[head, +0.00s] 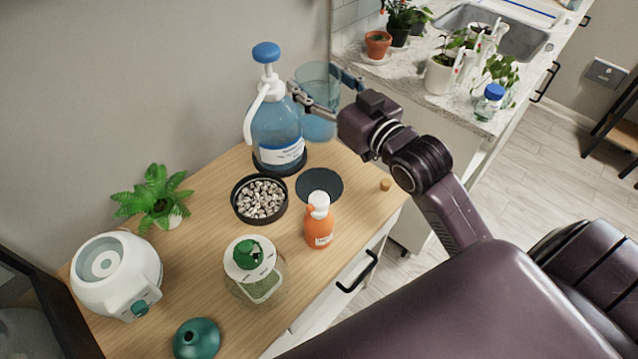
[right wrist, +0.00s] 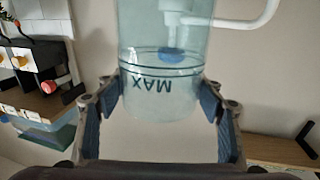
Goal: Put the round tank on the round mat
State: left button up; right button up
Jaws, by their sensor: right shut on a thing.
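The round tank (head: 318,126) is a clear bluish cylinder in the head view, held roughly upright in the air beyond the mat, close to the pump bottle. In the right wrist view the tank (right wrist: 152,103) shows ring lines and an upside-down MAX mark. My right gripper (head: 312,78) is shut on its sides, with blue finger pads on both sides in the right wrist view (right wrist: 160,92). The round mat (head: 320,186) is a flat dark disc on the wooden cabinet top, bare on top. My left gripper is not in view.
A blue pump bottle (head: 277,125) stands behind the mat. A dish of pebbles (head: 260,199) is left of it, an orange bottle (head: 319,228) in front, a small cork (head: 385,184) to the right. A glass jar (head: 256,275), fern (head: 153,197) and white appliance (head: 118,275) stand further left.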

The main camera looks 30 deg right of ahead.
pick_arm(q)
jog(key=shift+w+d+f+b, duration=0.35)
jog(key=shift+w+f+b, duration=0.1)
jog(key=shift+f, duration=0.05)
pick_arm(e)
notch_tip(320, 180, down, 20)
jog(key=shift+w+d, duration=0.2)
jog(key=shift+d, duration=0.1)
jog(key=o, duration=1.7)
jog(key=shift+f, duration=0.1)
jog(key=shift+o, duration=0.2)
